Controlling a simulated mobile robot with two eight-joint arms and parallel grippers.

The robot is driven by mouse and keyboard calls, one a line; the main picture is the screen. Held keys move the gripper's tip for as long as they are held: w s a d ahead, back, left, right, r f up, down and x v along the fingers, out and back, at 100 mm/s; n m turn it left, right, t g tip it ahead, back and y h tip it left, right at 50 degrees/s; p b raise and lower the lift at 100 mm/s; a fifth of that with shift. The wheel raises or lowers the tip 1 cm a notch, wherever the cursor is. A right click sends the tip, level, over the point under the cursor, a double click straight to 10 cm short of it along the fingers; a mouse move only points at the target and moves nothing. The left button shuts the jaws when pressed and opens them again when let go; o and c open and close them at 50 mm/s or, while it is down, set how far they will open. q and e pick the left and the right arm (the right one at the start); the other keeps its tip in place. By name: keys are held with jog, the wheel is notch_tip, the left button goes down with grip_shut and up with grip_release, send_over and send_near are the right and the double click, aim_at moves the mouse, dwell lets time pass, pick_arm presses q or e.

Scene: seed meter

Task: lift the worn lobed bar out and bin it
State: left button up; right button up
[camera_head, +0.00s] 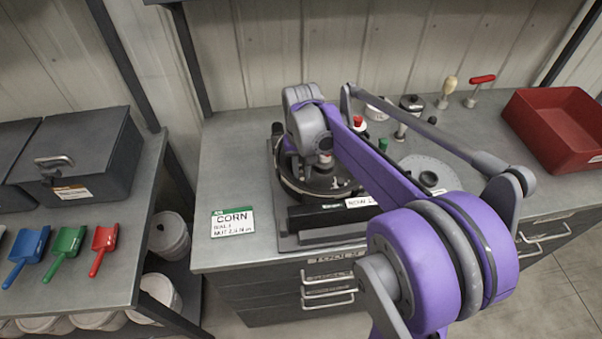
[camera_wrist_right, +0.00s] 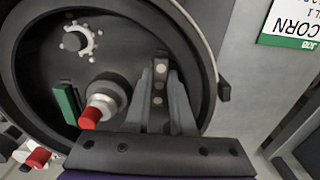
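The round dark seed meter housing (camera_head: 345,187) sits on the bench in the head view, largely covered by my right arm. Its open inside fills the wrist view (camera_wrist_right: 30,75). A dark narrow bar with several pale dots (camera_wrist_right: 160,62), which looks like the lobed bar, stands inside near the housing wall. My right gripper (camera_wrist_right: 161,82) is down in the housing with its grey fingers on either side of this bar. Whether they press on it, I cannot tell. A red open bin (camera_head: 530,123) stands at the right of the bench. My left gripper is not in view.
Inside the housing are a red-tipped knob (camera_wrist_right: 93,115), a green block (camera_wrist_right: 67,103) and a pale toothed wheel (camera_wrist_right: 77,40). A CORN card (camera_head: 232,222) lies left of the meter. A grey disc (camera_head: 428,172) and hand tools (camera_head: 480,88) lie towards the bin.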

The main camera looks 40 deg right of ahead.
grip_shut()
jog(key=shift+r, duration=0.1)
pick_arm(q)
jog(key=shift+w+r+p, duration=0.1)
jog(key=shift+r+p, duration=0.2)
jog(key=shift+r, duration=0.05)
pick_arm(e)
notch_tip(320, 180, up, 10)
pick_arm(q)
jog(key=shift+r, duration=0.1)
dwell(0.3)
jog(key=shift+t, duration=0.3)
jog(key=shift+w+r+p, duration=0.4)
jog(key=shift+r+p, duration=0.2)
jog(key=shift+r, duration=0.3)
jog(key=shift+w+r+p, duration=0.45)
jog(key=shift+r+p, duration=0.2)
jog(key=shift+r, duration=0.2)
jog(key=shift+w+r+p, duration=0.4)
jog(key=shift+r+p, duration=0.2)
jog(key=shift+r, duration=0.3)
pick_arm(e)
notch_tip(320, 180, up, 7)
send_over(302, 174)
jog(key=shift+a, duration=0.1)
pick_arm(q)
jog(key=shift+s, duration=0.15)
pick_arm(e)
jog(key=shift+s, duration=0.15)
